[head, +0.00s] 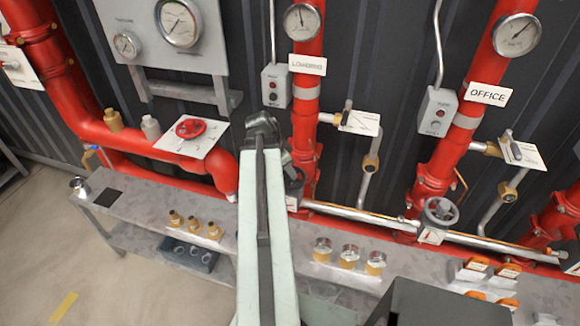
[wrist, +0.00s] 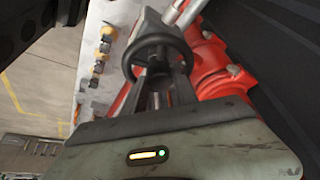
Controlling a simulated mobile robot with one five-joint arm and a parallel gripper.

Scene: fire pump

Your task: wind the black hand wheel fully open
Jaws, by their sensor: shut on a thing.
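The black hand wheel (wrist: 158,41) fills the upper middle of the wrist view, with its rim and hub facing me. My gripper (wrist: 158,88) is shut on the near part of the wheel, with its dark fingers at the rim. In the head view the wheel (head: 296,184) is mostly hidden behind my arm, and only its right edge shows beside the red pipe. My fingertips are hidden there. How far the wheel is turned cannot be told.
A grey hand wheel (head: 440,211) sits to the right on the silver pipe. A shelf (head: 140,205) with brass fittings (head: 194,227) runs below. Gauges (head: 180,22) and red pipes (head: 455,150) line the wall. Open floor (head: 45,235) lies at left.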

